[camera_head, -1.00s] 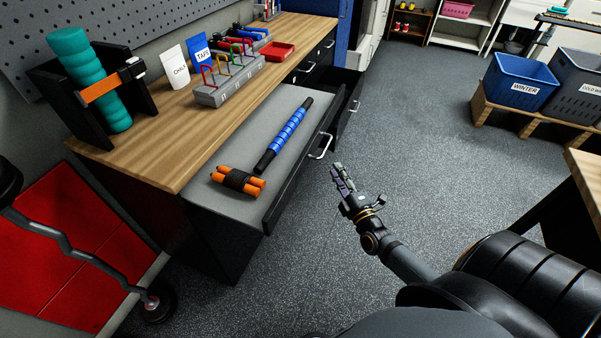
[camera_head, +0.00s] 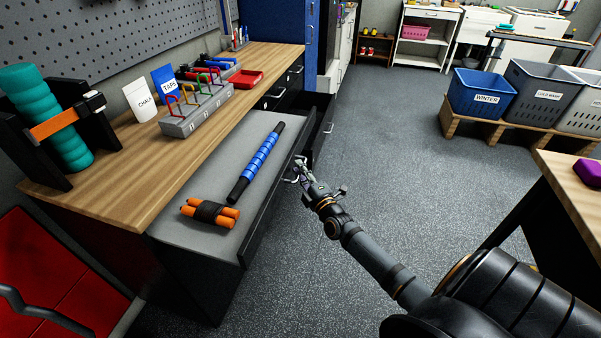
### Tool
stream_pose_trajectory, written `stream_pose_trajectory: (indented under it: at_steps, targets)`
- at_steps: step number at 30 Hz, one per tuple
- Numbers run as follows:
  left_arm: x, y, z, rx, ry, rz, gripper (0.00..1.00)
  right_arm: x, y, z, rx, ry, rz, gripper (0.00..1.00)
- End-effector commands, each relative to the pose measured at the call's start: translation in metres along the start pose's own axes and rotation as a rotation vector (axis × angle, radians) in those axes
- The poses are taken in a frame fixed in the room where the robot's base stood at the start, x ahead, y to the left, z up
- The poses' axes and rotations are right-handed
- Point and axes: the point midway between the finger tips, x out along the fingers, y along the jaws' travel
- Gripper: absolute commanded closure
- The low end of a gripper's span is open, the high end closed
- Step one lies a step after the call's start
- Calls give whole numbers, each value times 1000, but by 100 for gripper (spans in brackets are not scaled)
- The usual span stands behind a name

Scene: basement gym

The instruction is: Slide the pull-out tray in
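The pull-out tray (camera_head: 217,172) is out from under the wooden bench top, its grey surface level. A blue ribbed massage stick (camera_head: 257,163) and a bundle of orange rods with a black band (camera_head: 210,212) lie on it. The tray's dark front edge faces right and carries a pale metal handle (camera_head: 300,163). My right gripper (camera_head: 300,176) is at this handle, its fingertips overlapping it in the picture. I cannot tell whether they touch or grip it. My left gripper is not in view.
The wooden bench top (camera_head: 130,185) holds a teal roller (camera_head: 45,115) in a black stand, a grey rack (camera_head: 195,112) and a red dish (camera_head: 246,78). A table (camera_head: 575,185) is at right. The floor between is clear.

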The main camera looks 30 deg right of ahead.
Motion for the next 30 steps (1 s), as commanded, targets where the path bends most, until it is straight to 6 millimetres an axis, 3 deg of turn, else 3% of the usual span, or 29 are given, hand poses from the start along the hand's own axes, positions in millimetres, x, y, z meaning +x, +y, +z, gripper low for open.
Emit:
stream_pose_trajectory:
  at_steps: [2,7,22,30]
  targets:
    - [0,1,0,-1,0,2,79,0,0,0,0,0,0,80]
    - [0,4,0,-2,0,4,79,0,0,0,0,0,0,100]
    - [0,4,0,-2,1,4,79,2,-1,-2,0,0,0,100]
    - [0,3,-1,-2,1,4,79,27,-7,-28,5,0,1,100]
